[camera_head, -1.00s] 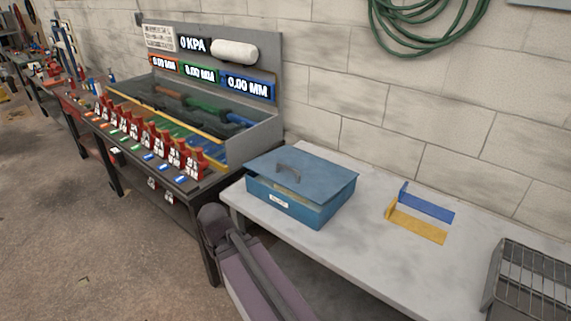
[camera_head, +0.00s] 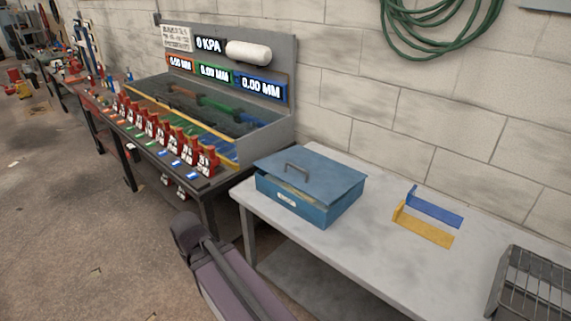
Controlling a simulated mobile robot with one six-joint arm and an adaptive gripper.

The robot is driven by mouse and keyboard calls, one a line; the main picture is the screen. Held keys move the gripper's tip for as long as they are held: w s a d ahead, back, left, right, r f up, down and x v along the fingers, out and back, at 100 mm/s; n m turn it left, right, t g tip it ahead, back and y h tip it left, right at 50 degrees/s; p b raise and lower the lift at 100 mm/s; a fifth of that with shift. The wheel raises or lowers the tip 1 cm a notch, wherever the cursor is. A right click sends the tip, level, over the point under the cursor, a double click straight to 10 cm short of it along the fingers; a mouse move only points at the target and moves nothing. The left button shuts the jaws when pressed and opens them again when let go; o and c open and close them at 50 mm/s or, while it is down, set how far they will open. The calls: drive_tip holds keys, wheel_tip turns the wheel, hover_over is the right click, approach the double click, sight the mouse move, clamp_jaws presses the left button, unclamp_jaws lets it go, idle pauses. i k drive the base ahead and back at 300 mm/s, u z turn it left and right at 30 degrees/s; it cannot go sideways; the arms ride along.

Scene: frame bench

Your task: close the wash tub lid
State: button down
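The wash tub (camera_head: 290,203) is a blue box with a small white label on its front, standing on the left end of the pale table. Its blue lid (camera_head: 325,178) with a dark handle (camera_head: 297,169) lies over the top. A pale gap shows between the lid and the front rim, so the lid looks not fully seated. The tub's inside is mostly hidden. My gripper is out of view; only part of my arm shows at the bottom, in front of the table and apart from the tub.
A blue bracket (camera_head: 435,208) and a yellow bracket (camera_head: 425,231) lie right of the tub. A wire rack (camera_head: 530,290) stands at the table's right end. Left is a bench with red units (camera_head: 160,137) and display panels. A green hose (camera_head: 440,30) hangs on the wall.

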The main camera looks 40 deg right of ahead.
sight(324, 180)
drive_tip(key=u, duration=0.15)
drive_tip(key=k, duration=1.25)
drive_tip(key=z, duration=0.5)
drive_tip(key=i, duration=1)
drive_tip(key=z, duration=0.05)
